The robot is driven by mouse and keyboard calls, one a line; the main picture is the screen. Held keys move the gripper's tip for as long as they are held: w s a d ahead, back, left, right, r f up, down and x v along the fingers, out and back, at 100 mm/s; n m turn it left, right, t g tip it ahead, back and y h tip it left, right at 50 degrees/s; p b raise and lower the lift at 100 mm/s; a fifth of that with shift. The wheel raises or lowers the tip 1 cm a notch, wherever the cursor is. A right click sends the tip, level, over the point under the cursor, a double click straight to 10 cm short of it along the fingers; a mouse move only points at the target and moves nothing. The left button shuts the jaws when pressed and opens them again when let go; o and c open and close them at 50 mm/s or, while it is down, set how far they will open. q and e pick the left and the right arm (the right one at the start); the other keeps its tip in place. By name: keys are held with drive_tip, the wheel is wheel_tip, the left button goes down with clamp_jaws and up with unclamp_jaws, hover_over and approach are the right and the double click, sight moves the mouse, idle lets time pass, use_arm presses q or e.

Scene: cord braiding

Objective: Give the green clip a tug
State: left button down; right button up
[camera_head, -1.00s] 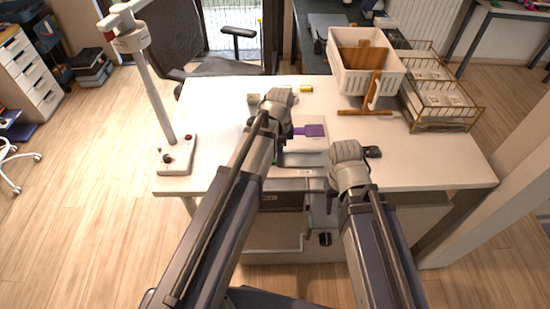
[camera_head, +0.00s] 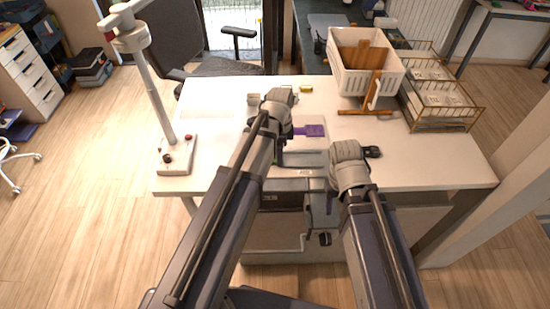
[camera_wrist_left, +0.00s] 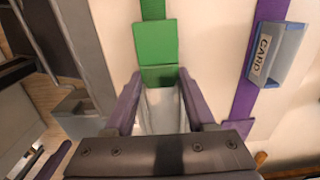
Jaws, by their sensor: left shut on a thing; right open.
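A pale, shiny surface shows between the fingers. In the head view the left gripper is mostly hidden below its own wrist, over the white table (camera_head: 215,120). My right gripper (camera_head: 371,152) is open and empty, to the right over the table's front part.
A second purple strip (camera_wrist_left: 243,105) bears a grey-blue clip marked CARD (camera_wrist_left: 277,52), right of the green clip. A purple piece (camera_head: 315,130) lies mid-table. A white basket (camera_head: 365,72), wire trays (camera_head: 440,100) and a post on a white base (camera_head: 175,158) flank the work area.

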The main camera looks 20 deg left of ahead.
idle(0.8)
use_arm(q)
unclamp_jaws()
drive_tip(key=shift+r, duration=0.1)
use_arm(e)
drive_tip(key=shift+r, duration=0.1)
use_arm(q)
wheel_tip(320, 180, up, 6)
drive_tip(key=p, duration=0.6)
use_arm(e)
wheel_tip(320, 180, up, 6)
drive_tip(key=shift+f, duration=0.1)
use_arm(q)
drive_tip(key=shift+s, duration=0.1)
idle(0.4)
drive_tip(key=s+d+n, duration=0.4)
drive_tip(key=s+n, duration=0.1)
drive_tip(key=s, duration=0.2)
drive_tip(key=s+d+n+y, duration=0.1)
drive_tip(key=s+d+n, duration=0.3)
drive_tip(key=s+n, duration=0.2)
drive_tip(key=shift+s+d, duration=0.35)
drive_tip(key=shift+s, duration=0.45)
